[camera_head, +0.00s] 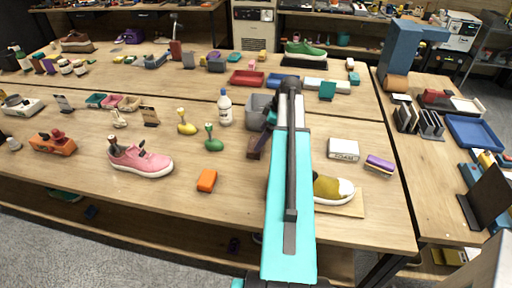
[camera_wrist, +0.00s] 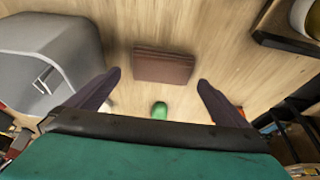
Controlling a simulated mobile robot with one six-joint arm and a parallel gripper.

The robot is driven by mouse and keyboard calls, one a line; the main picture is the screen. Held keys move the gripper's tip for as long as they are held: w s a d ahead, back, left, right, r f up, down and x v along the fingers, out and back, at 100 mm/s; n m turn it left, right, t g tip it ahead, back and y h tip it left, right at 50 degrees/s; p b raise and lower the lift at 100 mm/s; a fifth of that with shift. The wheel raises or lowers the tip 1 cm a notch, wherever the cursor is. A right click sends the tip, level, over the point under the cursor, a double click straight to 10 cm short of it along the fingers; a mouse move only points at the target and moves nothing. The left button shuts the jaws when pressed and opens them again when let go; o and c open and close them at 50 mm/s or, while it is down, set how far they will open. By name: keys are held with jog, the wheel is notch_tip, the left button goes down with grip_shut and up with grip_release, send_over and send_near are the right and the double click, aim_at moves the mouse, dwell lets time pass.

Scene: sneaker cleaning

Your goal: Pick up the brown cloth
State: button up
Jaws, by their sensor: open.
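The brown cloth (camera_wrist: 163,65) is a folded, flat rectangular stack on the wooden table, centred ahead of my fingers in the wrist view. In the head view the brown cloth (camera_head: 254,146) shows as a small dark brown patch just left of my arm, partly hidden by it. My gripper (camera_wrist: 158,82) is open and empty, with one dark finger on each side of the picture and the cloth between and beyond the tips. In the head view my gripper (camera_head: 268,120) is mostly hidden by my arm.
A grey bin (camera_wrist: 45,35) stands close on the left in the wrist view. A green-topped object (camera_wrist: 160,110) shows between the fingers. In the head view, a mustard sneaker (camera_head: 328,188) is right of my arm, and a white bottle (camera_head: 225,110) and orange block (camera_head: 207,180) are left.

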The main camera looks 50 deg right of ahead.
jog(key=shift+p+x, duration=0.65)
jog(key=shift+x, duration=0.35)
jog(key=shift+p+x, duration=0.35)
jog(key=shift+x, duration=0.9)
jog(key=shift+a, duration=0.1)
jog(key=c, duration=0.7)
